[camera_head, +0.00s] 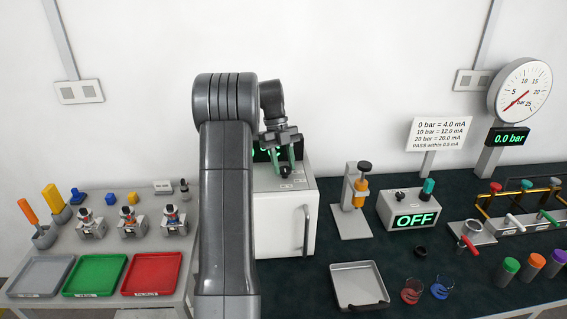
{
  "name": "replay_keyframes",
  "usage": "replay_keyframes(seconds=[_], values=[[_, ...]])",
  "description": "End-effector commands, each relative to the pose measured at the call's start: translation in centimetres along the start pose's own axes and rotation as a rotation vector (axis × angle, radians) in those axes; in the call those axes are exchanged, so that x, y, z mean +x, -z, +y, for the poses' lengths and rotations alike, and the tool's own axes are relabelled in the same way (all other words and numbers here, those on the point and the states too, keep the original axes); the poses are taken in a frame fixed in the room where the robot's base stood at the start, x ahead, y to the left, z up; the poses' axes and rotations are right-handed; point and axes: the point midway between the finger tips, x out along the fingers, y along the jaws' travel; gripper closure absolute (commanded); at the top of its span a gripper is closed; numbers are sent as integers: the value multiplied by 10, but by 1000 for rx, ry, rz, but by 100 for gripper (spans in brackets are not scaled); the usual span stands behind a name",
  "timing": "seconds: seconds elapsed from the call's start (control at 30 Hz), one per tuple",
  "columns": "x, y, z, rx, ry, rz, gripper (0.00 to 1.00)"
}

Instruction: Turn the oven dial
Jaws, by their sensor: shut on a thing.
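The oven is a white box (282,227) with a dark vertical handle (307,230) on its front, standing on the dark bench top. A small black dial (286,172) sits on its upper face. My gripper (285,164) reaches down over the oven, with its green-tinted fingers shut on the dial. A dark display with green glow (262,155) stands behind the fingers and is mostly hidden by my arm. My arm also hides the left part of the oven. The dial's marks are too small to read.
Right of the oven stand a press-like stand (352,205), a box reading OFF (411,212) and a grey tray (358,285). Left is a table with grey (42,275), green (95,274) and red (152,273) trays. A gauge (521,90) reads 0.0 bar.

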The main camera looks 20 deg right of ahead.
Motion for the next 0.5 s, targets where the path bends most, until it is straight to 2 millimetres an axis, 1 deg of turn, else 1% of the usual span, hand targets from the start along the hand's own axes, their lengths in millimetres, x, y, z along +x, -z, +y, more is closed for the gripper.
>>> replay_keyframes(seconds=[0.1, 0.13, 0.2, 0.23, 0.5], values=[[0, 0, 0, 1, 1, -1, 87], [0, 0, 0, 1, 1, -1, 62], [0, 0, 0, 1, 1, -1, 48], [0, 0, 0, 0, 1, -1, 43], [0, 0, 0, -1, 1, 0, 43]])
